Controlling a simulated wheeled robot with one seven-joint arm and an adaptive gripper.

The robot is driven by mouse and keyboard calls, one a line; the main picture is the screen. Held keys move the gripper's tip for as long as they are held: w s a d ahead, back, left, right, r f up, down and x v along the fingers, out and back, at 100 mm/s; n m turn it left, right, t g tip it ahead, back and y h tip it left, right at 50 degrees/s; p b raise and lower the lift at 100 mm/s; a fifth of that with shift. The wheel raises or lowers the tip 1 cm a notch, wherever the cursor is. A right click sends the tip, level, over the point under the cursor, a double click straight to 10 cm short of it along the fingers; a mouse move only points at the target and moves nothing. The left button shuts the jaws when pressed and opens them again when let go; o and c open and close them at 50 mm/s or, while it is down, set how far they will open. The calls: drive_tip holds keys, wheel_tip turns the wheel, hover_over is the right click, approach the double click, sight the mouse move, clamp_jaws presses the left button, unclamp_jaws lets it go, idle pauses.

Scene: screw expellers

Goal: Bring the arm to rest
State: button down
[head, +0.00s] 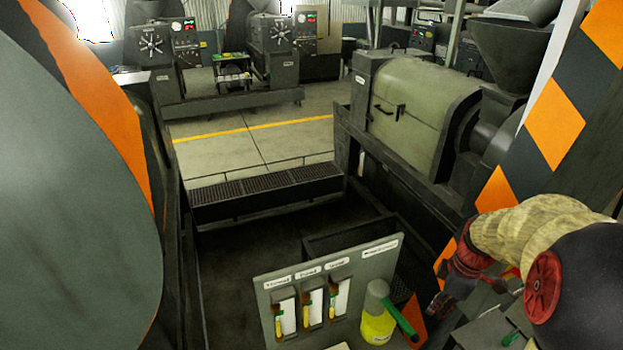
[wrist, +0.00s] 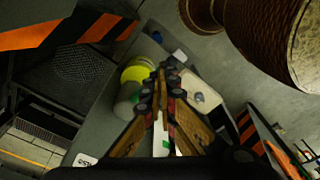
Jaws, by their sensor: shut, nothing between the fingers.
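My gripper (wrist: 161,78) is in the middle of the wrist view, its two fingers together and nothing seen between them. In the head view my arm comes in at the lower right, bent, with a cream sleeve and red joints. My gripper (head: 436,308) hangs low there, to the right of a yellow pot with a grey top and green handle (head: 377,322). In the wrist view a pot with a yellow band (wrist: 134,76) lies just left of the fingers, and a whitish piece (wrist: 203,97) is just right of them. I cannot tell whether the fingers touch anything.
A grey panel (head: 262,275) with labelled slots holding yellow-handled tools stands in front. An orange-striped post (head: 553,122) rises close by my arm. A green-grey screw expeller (head: 415,105) stands behind. Open floor (head: 240,150) lies farther back.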

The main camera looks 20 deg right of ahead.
drive_tip(key=s+a+f+m+t+b, duration=0.2)
drive_tip(key=a+m+b, duration=0.2)
drive_tip(key=a+b, duration=0.7)
drive_tip(key=s+a+f+m+t+b, duration=0.2)
drive_tip(key=a+m+b, duration=0.3)
drive_tip(key=a+b, duration=0.5)
drive_tip(key=s+a+f, duration=0.1)
drive_tip(key=a, duration=0.3)
drive_tip(key=shift+t+h+b, duration=0.4)
drive_tip(key=shift+a, duration=0.1)
